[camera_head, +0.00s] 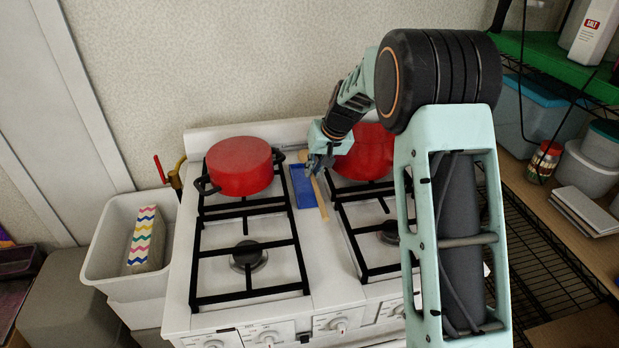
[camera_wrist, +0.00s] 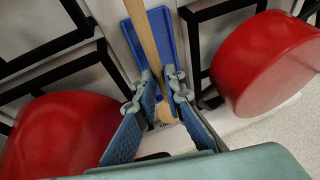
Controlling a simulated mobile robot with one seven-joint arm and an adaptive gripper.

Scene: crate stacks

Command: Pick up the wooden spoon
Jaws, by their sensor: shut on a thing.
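The wooden spoon (camera_head: 320,196) is a light brown stick between the two burner grates of the white stove, lying along a blue tray. It also shows in the wrist view (camera_wrist: 147,45), running from the top edge down between my fingers. My gripper (camera_head: 316,166) is at the spoon's far part, and in the wrist view my gripper (camera_wrist: 160,98) has its fingers closed around the handle. The blue tray (camera_head: 301,187) is under or just behind the spoon; I cannot tell whether they touch. The fingers hide part of the spoon.
A red pot (camera_head: 239,166) stands on the left grate close to my gripper. Another red pot (camera_head: 366,153) stands on the right, partly behind my arm. A white bin (camera_head: 110,235) is left of the stove. A wire shelf with containers is at the right.

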